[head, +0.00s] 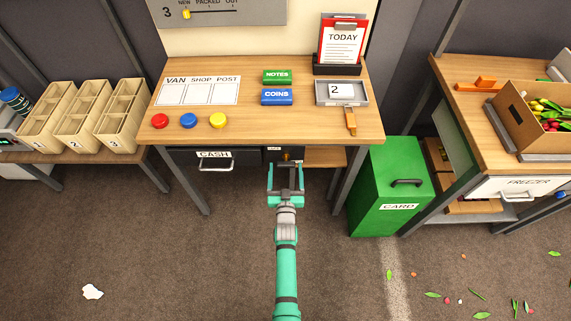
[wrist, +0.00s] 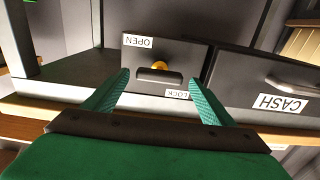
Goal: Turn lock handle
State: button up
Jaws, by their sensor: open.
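The lock panel (head: 271,155) is a small dark box under the front edge of the middle desk, right of the cash drawer (head: 215,163). In the wrist view, which is upside down, the panel carries an OPEN label (wrist: 137,41) and a LOCK label (wrist: 177,94). Between them is the lock handle, a dark bar (wrist: 157,77) lying roughly level in front of a yellow-orange part (wrist: 161,66). My gripper (head: 285,170) is open and empty in front of the panel. In the wrist view its teal fingers (wrist: 159,82) stand either side of the handle, apart from it.
The desk's front edge (head: 300,141) runs just above the lock panel. A green CARD bin (head: 375,190) stands to the right. Desk legs (head: 190,180) flank the space. The floor in front is open, with scattered leaves at right.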

aim_at(286, 162)
jog(key=shift+w+d, duration=0.1)
jog(key=shift+w, duration=1.2)
jog(key=c, duration=1.1)
jog(key=shift+o, duration=0.2)
